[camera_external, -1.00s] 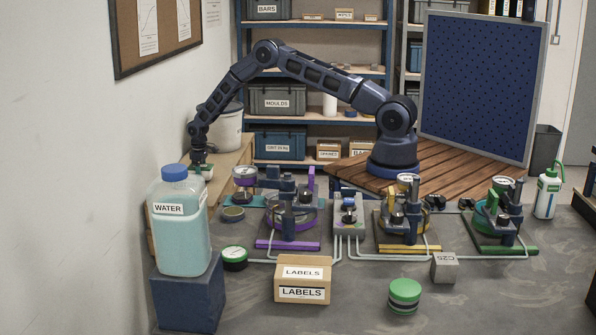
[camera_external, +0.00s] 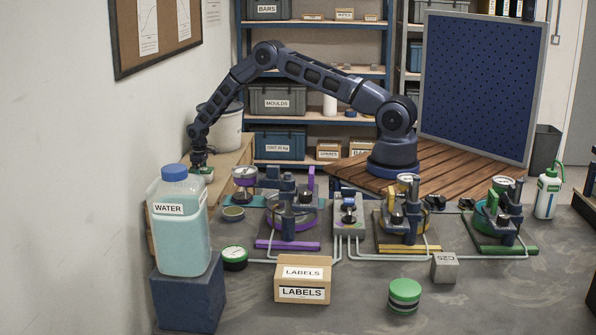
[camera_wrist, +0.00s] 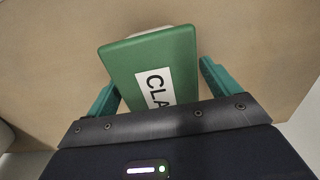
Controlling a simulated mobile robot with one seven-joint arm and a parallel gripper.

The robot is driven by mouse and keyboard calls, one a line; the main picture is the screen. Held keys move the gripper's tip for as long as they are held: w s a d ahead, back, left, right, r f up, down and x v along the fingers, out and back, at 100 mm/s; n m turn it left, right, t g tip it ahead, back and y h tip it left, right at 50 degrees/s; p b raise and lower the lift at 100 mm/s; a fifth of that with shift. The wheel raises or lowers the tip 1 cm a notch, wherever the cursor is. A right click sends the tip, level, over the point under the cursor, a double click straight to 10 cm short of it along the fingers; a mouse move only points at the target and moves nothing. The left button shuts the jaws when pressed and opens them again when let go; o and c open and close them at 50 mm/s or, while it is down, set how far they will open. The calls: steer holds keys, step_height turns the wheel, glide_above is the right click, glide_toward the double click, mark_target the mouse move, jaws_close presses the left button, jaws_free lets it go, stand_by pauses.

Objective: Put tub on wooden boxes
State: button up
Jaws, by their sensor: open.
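The tub (camera_wrist: 150,60) has a green lid with a white label whose visible letters read "CLA". In the wrist view it lies between the two teal fingers of my gripper (camera_wrist: 160,76), which are open with a gap on each side. The tub stands over a plain tan surface that looks like the top of the wooden boxes (camera_external: 236,156). In the external view my gripper (camera_external: 202,166) is low at the boxes' left end, by the wall. The small green and white tub (camera_external: 206,174) shows just under it, partly hidden behind the water container.
A pale bucket (camera_external: 228,130) stands on the boxes just right of my wrist. The water container (camera_external: 181,235) stands in front. Several pipe-linked fixtures, a labels box (camera_external: 302,280) and a green round container (camera_external: 404,295) occupy the grey bench.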

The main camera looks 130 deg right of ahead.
step_height(320, 180, up, 12)
steer(key=shift+f, duration=0.1)
stand_by(0.4)
